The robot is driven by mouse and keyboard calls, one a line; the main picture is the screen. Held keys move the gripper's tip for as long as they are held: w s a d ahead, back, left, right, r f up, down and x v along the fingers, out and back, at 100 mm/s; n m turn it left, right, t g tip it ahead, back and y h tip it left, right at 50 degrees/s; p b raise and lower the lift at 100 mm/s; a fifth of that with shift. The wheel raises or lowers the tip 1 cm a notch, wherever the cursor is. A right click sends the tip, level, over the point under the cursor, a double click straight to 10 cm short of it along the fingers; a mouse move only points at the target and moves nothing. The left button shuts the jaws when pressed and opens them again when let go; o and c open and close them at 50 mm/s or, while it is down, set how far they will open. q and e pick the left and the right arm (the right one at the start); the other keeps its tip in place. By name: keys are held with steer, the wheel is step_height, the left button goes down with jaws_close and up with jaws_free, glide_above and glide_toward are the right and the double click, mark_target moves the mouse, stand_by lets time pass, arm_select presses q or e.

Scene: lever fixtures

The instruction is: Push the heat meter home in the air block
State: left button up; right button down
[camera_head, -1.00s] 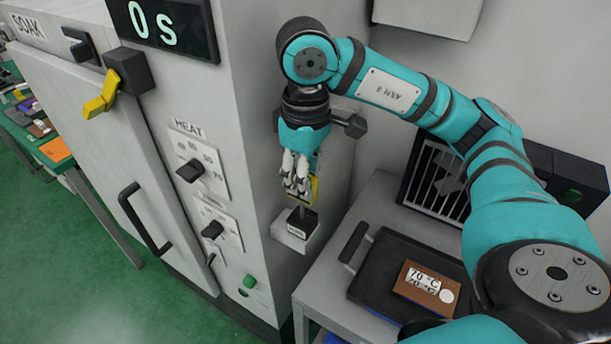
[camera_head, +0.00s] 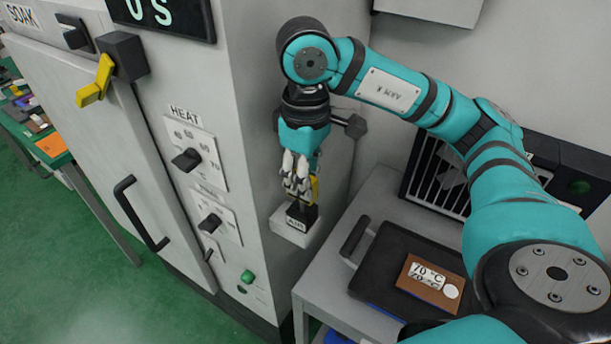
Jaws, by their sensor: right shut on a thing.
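The air block (camera_head: 288,227) is a small pale block low on the cabinet's side face, with a label reading AIR. A dark piece stands at its top. My right gripper (camera_head: 297,188) points down just above the block and is shut on the heat meter (camera_head: 314,187), of which only a narrow yellow part shows beside the fingers. The fingers hide most of the meter. Its lower end meets the dark piece at the block, but I cannot tell how deep it sits. My left gripper is not in view.
The grey cabinet (camera_head: 255,150) with its HEAT knob (camera_head: 187,160), yellow lever (camera_head: 96,82) and black door handle (camera_head: 138,212) fills the left. A cart with a black tray (camera_head: 385,270) and a brown 70 °C card (camera_head: 428,282) stands close at the right.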

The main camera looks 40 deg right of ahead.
steer(key=shift+f+b, duration=0.4)
steer(key=shift+f, duration=0.05)
steer(key=c, duration=1.1)
jaws_free()
steer(key=shift+r, duration=6.05)
